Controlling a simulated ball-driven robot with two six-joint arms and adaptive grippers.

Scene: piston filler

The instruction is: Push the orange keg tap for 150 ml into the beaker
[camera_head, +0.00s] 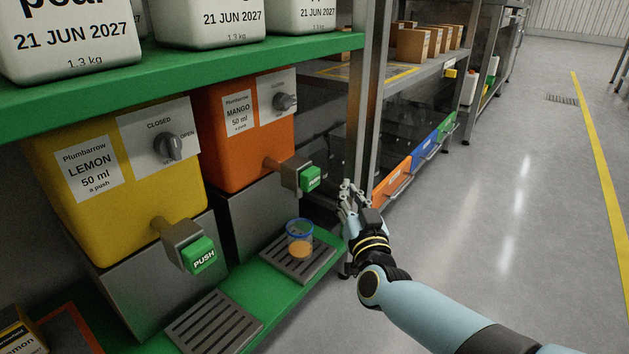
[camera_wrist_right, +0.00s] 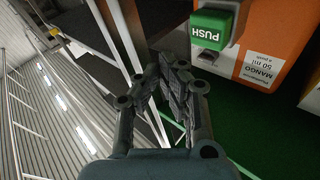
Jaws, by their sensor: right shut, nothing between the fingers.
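The orange keg (camera_head: 238,165) is labelled MANGO, 50 ml a push, and it also shows in the right wrist view (camera_wrist_right: 282,32). Its tap has a green PUSH button (camera_head: 310,179), seen near the top in the right wrist view (camera_wrist_right: 211,28). The beaker (camera_head: 300,240) stands upright below the tap on a slotted drip tray and has orange liquid in its lower part. My right gripper (camera_head: 348,190) is shut and empty, to the right of the button and apart from it; its fingers fill the middle of the right wrist view (camera_wrist_right: 172,78). My left gripper is out of view.
A yellow LEMON keg (camera_head: 75,215) with its own PUSH button (camera_head: 200,253) is at the left, above an empty drip tray (camera_head: 212,325). A metal shelf post (camera_head: 366,100) rises just behind my right gripper. White tubs (camera_head: 205,22) stand on the green shelf above. Open floor lies right.

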